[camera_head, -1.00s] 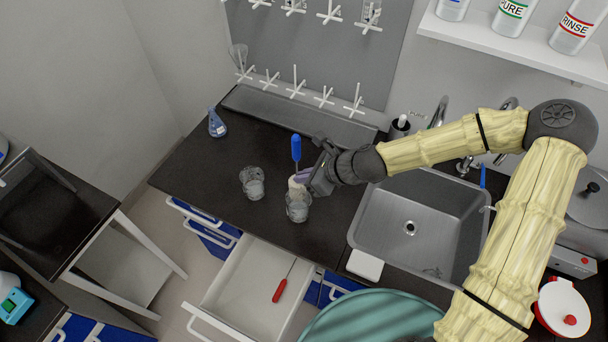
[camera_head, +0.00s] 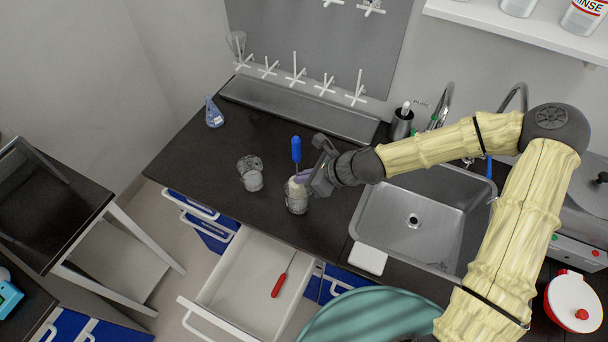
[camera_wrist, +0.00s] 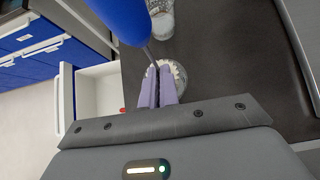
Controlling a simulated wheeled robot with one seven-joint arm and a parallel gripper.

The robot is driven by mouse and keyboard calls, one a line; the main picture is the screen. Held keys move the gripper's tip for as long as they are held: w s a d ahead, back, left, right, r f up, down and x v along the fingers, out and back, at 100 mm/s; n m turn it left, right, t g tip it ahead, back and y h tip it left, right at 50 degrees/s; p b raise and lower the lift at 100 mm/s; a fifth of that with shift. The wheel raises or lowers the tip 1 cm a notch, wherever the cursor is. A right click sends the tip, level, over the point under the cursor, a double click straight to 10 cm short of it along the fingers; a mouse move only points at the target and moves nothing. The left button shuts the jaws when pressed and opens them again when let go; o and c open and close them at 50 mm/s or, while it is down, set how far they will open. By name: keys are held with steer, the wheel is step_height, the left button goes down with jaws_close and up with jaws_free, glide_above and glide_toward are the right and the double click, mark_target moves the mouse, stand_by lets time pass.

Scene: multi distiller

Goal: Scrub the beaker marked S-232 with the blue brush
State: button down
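The blue brush (camera_head: 296,148) stands upright, handle up, with its white bristle end down in a clear glass beaker (camera_head: 297,206) on the dark counter. My gripper (camera_head: 304,178) comes in from the right and is shut on the brush's thin shaft below the handle. In the wrist view the blue handle (camera_wrist: 120,18) fills the top, the fingers (camera_wrist: 158,88) close around the shaft, and the beaker's rim (camera_wrist: 178,72) shows behind them. A second glass beaker (camera_head: 250,178) stands to the left. No marking is readable on either beaker.
An open drawer (camera_head: 218,283) with a red-handled tool (camera_head: 279,285) lies below the counter edge. The sink (camera_head: 380,215) is to the right, with a white block (camera_head: 368,259) on its front edge. A blue flask (camera_head: 214,115) stands at back left. The counter left of the beakers is clear.

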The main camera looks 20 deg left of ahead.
step_height(320, 180, down, 4)
steer(key=shift+r+b, duration=0.2)
steer(key=shift+b, duration=0.95)
steer(key=shift+r+p, duration=0.6)
steer(key=shift+r, duration=0.05)
steer(key=shift+f, duration=0.1)
steer(key=shift+w+d+f+b, duration=0.25)
steer(key=shift+d+f+b, duration=0.05)
steer(key=shift+f, duration=0.25)
steer(key=shift+r, duration=0.1)
